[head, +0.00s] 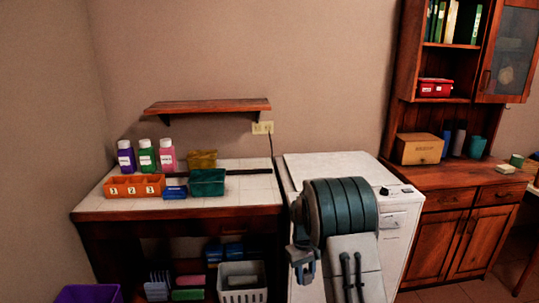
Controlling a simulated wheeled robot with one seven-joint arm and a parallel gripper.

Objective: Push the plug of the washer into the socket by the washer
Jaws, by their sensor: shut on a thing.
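The washer (340,165) is a white front-loader with a flat top, right of the tiled counter. My arm covers much of its front. The cream socket (262,128) is on the wall just under the right end of the wooden shelf. A thin dark cord (272,146) runs down the wall from the socket's right end toward the gap between counter and washer. My gripper (303,268) hangs low at the washer's left front corner, beside my dark teal arm link. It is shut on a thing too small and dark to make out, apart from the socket. The plug's shape is not clear.
The wooden shelf (207,106) juts out left of the socket. The counter (250,185) holds bottles, an orange numbered bin (134,186) and a green bin (207,182). A wooden cabinet (452,225) stands right of the washer. The washer's top is clear.

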